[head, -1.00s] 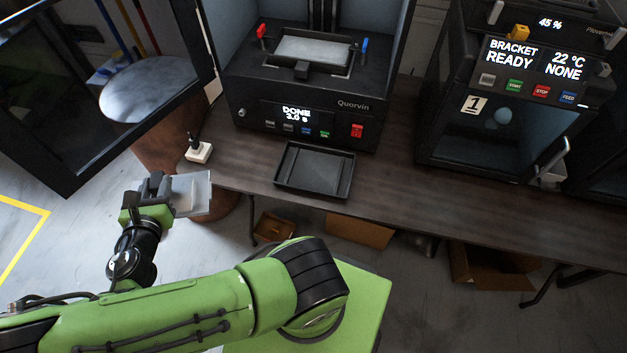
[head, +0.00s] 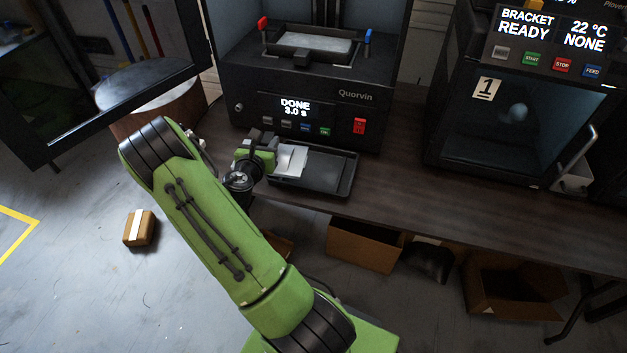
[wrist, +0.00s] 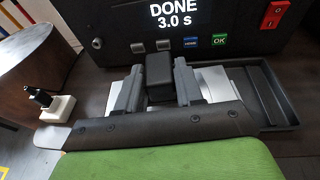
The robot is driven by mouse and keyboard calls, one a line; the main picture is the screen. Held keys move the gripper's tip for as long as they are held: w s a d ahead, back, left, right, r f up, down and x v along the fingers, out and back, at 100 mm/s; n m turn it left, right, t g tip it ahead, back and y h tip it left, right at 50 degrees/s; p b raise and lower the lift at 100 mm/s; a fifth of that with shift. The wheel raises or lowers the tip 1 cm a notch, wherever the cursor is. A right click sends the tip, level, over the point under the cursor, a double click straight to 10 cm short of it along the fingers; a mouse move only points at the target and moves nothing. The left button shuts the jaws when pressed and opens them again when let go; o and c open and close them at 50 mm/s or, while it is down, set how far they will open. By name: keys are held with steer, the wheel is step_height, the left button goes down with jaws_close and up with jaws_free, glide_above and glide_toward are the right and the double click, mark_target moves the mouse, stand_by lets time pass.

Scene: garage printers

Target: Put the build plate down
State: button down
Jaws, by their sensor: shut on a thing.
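The build plate (head: 291,159) is a pale grey flat plate with a dark block-shaped grip (wrist: 159,76). My gripper (head: 268,149) is shut on that grip, and the jaws show on both sides of it in the wrist view. The plate is over the left part of a shallow black tray (head: 335,184) on the bench. The tray's right side shows empty in the wrist view (wrist: 283,116). I cannot tell whether the plate touches the tray floor. My gripper hides part of the plate and the tray's left end.
The Quorvin printer (head: 311,80), its screen reading DONE 3.0 s, stands right behind the tray. A second printer (head: 513,115) stands at the right. A small white block with a black top (wrist: 57,104) is left of my gripper. The bench (head: 440,205) is clear right of the tray.

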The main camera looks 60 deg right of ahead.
steer(key=s+d+r+m+g+b, duration=0.1)
steer(key=s+d+r+g+b, duration=0.15)
steer(key=s+d, duration=0.65)
steer(key=shift+t, duration=0.45)
step_height(320, 180, down, 10)
steer(key=b, duration=0.6)
steer(key=shift+s+a+f+b, duration=0.1)
steer(key=shift+s+f+b, duration=0.05)
steer(key=shift+f+b, duration=0.15)
steer(key=shift+r, duration=0.25)
steer(key=c, duration=0.7)
jaws_free()
steer(key=shift+f, duration=0.1)
